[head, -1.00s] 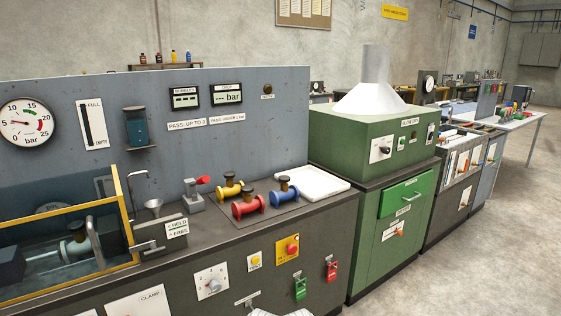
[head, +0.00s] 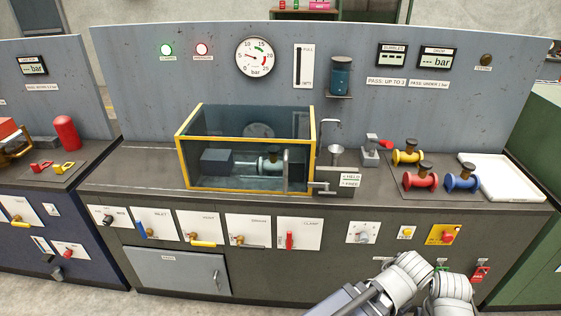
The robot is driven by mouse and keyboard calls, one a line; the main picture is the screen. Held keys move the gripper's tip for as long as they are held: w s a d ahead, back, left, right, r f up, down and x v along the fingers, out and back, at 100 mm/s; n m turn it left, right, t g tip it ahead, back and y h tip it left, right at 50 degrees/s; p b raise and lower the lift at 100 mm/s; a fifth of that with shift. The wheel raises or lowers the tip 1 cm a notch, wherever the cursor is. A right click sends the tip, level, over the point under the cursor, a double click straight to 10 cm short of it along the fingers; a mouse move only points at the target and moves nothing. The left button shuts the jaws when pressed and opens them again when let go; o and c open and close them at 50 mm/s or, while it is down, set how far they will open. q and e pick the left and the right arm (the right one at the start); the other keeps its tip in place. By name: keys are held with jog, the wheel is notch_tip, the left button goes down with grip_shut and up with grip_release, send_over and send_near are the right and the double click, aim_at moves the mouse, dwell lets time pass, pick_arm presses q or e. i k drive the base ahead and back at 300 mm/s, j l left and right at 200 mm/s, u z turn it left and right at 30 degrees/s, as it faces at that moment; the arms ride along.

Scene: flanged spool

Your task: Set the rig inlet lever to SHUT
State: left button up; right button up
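The rig inlet lever (head: 142,229) has a blue handle and sits on a white panel (head: 161,221) marked INLET, on the front of the dark rig bench at left. The position words on the panel are too small to read. Pale grey and white links of my own arm show at the bottom right, well away from the lever. No gripper fingers show in the head view, and nothing touches the lever.
Beside it are a yellow-handled lever (head: 204,242), another valve panel (head: 248,229) and a red clamp lever (head: 289,240). A yellow-framed clear guard (head: 245,109) stands on the bench above. Several coloured spools stand at right. A grey door (head: 177,269) lies below. The space before the panels looks clear.

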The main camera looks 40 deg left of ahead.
aim_at(148, 233)
jog(key=u, duration=2.5)
